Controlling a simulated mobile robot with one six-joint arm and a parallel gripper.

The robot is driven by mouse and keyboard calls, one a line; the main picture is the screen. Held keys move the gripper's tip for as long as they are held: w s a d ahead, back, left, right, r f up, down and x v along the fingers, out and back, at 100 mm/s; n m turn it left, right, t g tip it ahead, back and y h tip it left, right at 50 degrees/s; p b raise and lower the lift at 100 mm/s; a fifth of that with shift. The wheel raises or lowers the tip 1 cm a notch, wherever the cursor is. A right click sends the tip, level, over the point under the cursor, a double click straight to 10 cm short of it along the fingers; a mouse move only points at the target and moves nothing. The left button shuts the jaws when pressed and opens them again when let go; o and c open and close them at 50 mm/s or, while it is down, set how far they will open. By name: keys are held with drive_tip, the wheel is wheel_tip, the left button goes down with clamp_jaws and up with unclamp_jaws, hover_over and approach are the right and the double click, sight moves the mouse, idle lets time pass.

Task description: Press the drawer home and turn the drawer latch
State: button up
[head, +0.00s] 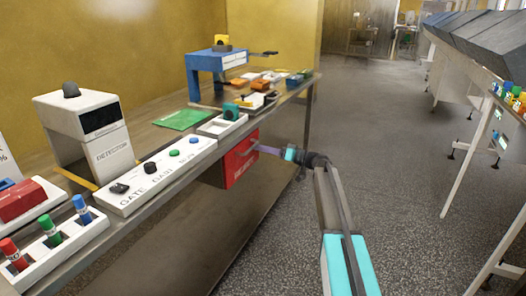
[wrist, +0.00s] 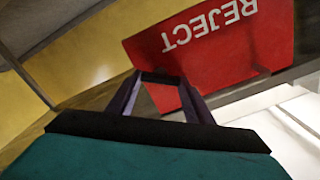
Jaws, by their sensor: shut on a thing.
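The red drawer (head: 241,163) sits under the near edge of the long bench, with pale lettering on its face. In the wrist view its red face (wrist: 240,50) fills the upper right, with REJECT upside down. My gripper (head: 256,149) reaches the drawer from the right. In the wrist view my gripper (wrist: 158,77) has its purple fingers straddling a short dark bar at the drawer's face, and is shut on it. I cannot tell whether this bar is the drawer handle or the latch. How far the drawer stands out is unclear.
A white control strip (head: 160,171) with knobs and a white detector (head: 92,130) stand on the bench (head: 140,255). A blue stand (head: 206,78) is at its far end. The grey aisle floor (head: 400,190) is open to the right, before another row of tables.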

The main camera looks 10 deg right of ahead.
drive_tip(key=shift+w+d+f+m+p, duration=0.15)
drive_tip(key=shift+m+p, duration=0.8)
drive_tip(key=shift+m, duration=1.9)
drive_tip(key=shift+w+d+r+m+p, duration=0.1)
drive_tip(key=shift+m+p, duration=0.8)
drive_tip(key=shift+m, duration=1.95)
drive_tip(key=shift+f, duration=0.1)
drive_tip(key=o, duration=1)
drive_tip(key=shift+o, duration=0.3)
drive_tip(key=shift+s+a, duration=0.1)
drive_tip(key=shift+s, duration=0.1)
